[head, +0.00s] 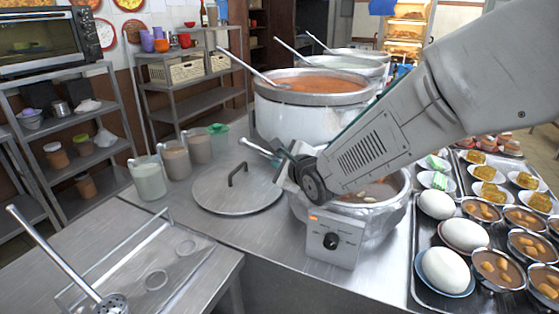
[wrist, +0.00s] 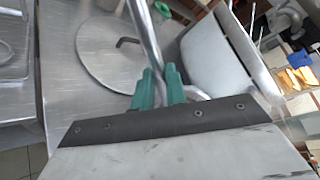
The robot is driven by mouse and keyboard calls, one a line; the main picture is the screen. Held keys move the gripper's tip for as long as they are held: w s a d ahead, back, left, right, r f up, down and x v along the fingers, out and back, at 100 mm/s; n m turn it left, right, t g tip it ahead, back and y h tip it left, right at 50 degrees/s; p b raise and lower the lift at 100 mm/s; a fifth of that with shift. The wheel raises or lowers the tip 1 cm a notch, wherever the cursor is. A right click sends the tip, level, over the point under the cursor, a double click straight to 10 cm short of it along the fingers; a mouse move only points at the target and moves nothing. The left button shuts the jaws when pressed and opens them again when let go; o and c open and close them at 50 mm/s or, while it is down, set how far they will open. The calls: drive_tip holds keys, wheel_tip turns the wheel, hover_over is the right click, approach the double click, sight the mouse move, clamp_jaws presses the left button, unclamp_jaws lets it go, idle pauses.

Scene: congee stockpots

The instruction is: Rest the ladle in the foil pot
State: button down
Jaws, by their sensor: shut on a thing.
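My gripper (head: 283,157) is shut on a metal ladle handle (head: 256,147), whose end sticks out to the left in the head view. In the wrist view the green fingers (wrist: 159,86) close on the handle (wrist: 142,35), which runs up and away. The ladle's bowl is hidden in both views. The foil pot (head: 388,225) is the crinkled silvery pot at the front of the counter. My arm and gripper are above it and cover part of its opening. Reddish-brown contents show inside. I cannot tell whether the ladle touches the pot.
A round lid (head: 238,192) lies left of the pot; it also shows in the wrist view (wrist: 98,58). Big stockpots with ladles, including an orange-filled one (head: 305,118), stand behind. A tray of bowls and eggs (head: 424,292) is at right. Several jars (head: 149,178) stand at left.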

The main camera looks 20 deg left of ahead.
drive_tip(key=shift+f, duration=0.2)
drive_tip(key=c, duration=1.3)
unclamp_jaws()
drive_tip(key=shift+c, duration=0.2)
drive_tip(key=v, duration=0.7)
drive_tip(key=shift+s+d, duration=0.25)
